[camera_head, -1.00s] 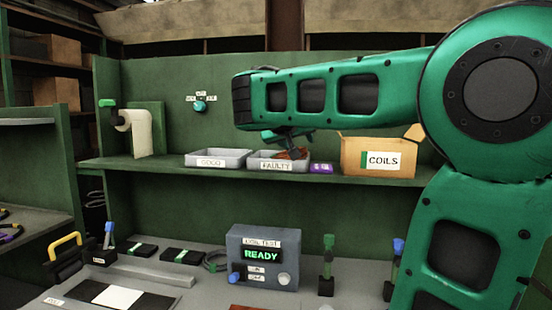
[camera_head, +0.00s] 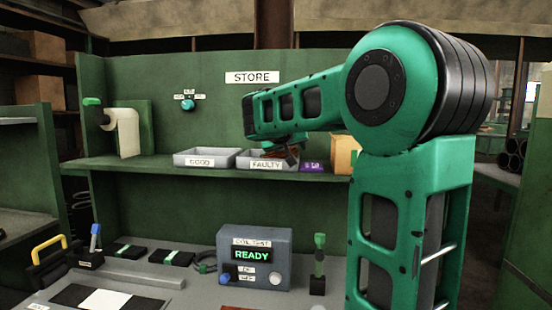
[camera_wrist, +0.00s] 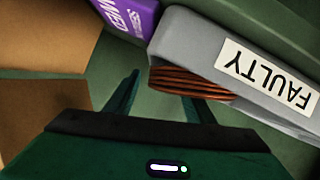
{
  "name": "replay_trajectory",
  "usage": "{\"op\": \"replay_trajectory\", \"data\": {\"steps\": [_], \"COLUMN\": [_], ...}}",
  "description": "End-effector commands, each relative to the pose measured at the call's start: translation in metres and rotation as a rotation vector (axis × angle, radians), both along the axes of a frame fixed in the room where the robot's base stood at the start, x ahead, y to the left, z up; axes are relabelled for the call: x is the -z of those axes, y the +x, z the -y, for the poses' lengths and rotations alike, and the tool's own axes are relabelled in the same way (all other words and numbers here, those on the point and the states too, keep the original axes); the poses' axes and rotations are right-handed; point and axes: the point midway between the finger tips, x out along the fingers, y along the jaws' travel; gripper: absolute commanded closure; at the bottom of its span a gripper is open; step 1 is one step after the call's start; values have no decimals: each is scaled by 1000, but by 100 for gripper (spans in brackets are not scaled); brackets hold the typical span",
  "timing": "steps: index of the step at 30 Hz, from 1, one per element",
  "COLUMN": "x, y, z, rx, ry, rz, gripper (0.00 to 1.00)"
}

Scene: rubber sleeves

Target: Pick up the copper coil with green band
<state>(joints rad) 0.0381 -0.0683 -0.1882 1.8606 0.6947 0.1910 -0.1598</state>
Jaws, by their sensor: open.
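A copper coil (camera_wrist: 190,84) shows in the wrist view as stacked orange-brown windings at the rim of the grey FAULTY tray (camera_wrist: 200,45). Its green band cannot be made out. In the head view, a reddish-brown patch of coil (camera_head: 281,154) shows in the FAULTY tray (camera_head: 262,164), partly hidden by my gripper (camera_head: 291,152). My gripper is open over the tray's right part. In the wrist view its two fingers (camera_wrist: 160,88) stand apart, with the coil close to the right finger. I cannot tell whether they touch.
A purple box (camera_head: 312,166) stands right of the FAULTY tray, then a cardboard box (camera_head: 343,155) partly behind my arm. The GOOD tray (camera_head: 205,162) is to the left. The shelf left of it is clear up to a paper roll (camera_head: 127,133). A tester reading READY (camera_head: 254,257) stands below.

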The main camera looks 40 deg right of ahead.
Motion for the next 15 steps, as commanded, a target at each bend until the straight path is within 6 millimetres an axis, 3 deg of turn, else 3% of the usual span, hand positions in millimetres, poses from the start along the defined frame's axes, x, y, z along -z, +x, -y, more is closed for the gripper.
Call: {"op": "replay_trajectory", "data": {"steps": [8,13,15], "x": [1,1,1], "y": [2,1,1], "z": [2,2,2], "rx": [-1,0,0], "ry": [0,0,0], "rz": [0,0,0], "gripper": [53,94,100]}}
